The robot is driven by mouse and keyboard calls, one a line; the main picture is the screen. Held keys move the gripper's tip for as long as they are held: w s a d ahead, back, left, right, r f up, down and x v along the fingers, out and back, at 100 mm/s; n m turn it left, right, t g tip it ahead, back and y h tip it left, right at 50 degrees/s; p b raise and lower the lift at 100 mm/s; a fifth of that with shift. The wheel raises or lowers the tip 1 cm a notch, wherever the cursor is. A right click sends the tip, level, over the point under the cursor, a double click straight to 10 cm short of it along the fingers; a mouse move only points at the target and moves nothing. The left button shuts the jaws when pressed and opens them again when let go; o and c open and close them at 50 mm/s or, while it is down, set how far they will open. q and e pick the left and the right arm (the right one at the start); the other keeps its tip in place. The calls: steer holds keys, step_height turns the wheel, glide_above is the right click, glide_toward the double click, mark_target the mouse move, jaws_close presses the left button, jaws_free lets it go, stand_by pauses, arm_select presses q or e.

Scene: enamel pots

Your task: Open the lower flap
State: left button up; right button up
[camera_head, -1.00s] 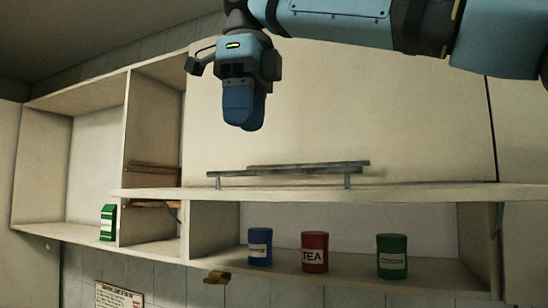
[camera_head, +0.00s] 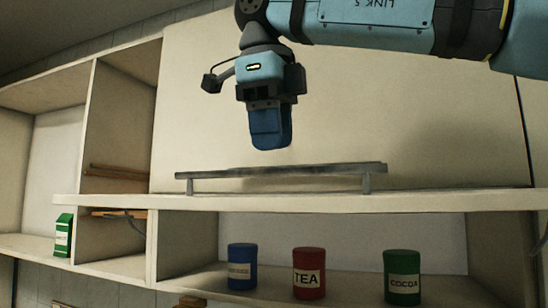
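The lower flap (camera_head: 420,202) shows as a pale board, nearly level and edge-on, above an open lower compartment (camera_head: 342,228). A grey bar handle (camera_head: 280,171) stands on short posts along its top side. My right gripper (camera_head: 271,146) hangs from above, fingers pointing down, a little above the handle and apart from it in the picture. Its blue fingers overlap in this view, so I cannot tell whether they are open or shut. My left gripper is not in view.
In the lower compartment stand a blue tin (camera_head: 242,268), a red TEA tin (camera_head: 309,273) and a green COCOA tin (camera_head: 402,278). Open shelves at left hold a green carton (camera_head: 63,236). A large pale panel (camera_head: 400,120) rises behind my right gripper.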

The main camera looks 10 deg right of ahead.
mark_target(274, 170)
steer(key=shift+s+d+f, duration=0.1)
steer(key=shift+s+f, duration=0.05)
steer(key=shift+f, duration=0.35)
steer(key=shift+s+f, duration=0.15)
steer(key=shift+f, duration=0.3)
steer(key=shift+w+f, duration=0.1)
steer(key=shift+f, duration=0.25)
steer(key=shift+w+d+f, duration=0.1)
steer(key=shift+w+f, duration=0.25)
steer(key=shift+w, duration=0.15)
steer(key=shift+s+r, duration=0.1)
steer(key=shift+s, duration=0.15)
steer(key=c, duration=0.3)
jaws_close()
steer(key=shift+f, duration=0.2)
steer(key=f+t+b, duration=0.1)
steer(key=f+b, duration=0.1)
steer(key=b, duration=0.1)
steer(key=f+t+h+b, duration=0.1)
steer(key=f+b, duration=0.1)
steer(key=f, duration=0.1)
steer(key=shift+s+f+b, duration=0.2)
steer(key=shift+f+b, duration=0.05)
steer(key=shift+b, duration=0.15)
steer(key=shift+f, duration=0.3)
steer(key=shift+w+f, duration=0.1)
